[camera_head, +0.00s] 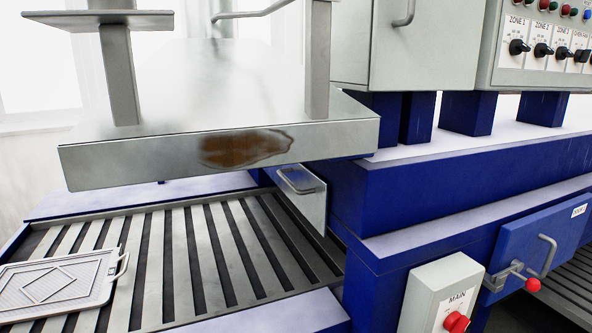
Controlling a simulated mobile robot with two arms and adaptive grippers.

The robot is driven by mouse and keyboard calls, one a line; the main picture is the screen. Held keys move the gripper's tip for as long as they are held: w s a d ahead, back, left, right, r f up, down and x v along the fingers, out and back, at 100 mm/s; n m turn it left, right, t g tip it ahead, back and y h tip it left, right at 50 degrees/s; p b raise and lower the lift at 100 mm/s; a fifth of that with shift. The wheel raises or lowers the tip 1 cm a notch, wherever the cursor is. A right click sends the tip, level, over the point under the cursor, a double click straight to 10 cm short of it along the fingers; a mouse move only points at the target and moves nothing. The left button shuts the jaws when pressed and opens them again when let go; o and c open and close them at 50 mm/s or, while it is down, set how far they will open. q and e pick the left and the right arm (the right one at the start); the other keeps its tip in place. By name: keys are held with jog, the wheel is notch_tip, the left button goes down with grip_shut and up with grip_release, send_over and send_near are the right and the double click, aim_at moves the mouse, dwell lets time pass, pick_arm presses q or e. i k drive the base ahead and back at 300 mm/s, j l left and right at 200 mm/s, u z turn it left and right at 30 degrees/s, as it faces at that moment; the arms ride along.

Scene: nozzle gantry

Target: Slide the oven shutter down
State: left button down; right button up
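Neither of my grippers is in view.
A grey hood (125,160) with a rusty patch hangs over the slatted conveyor (185,255). A patterned tray (50,290) lies on the slats at left. A blue door with a handle (535,240) and a MAIN switch box (425,290) are at right.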

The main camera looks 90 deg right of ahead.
aim_at(309, 192)
jog(key=j+z, duration=0.1)
jog(key=z, duration=2.5)
jog(key=l, duration=0.1)
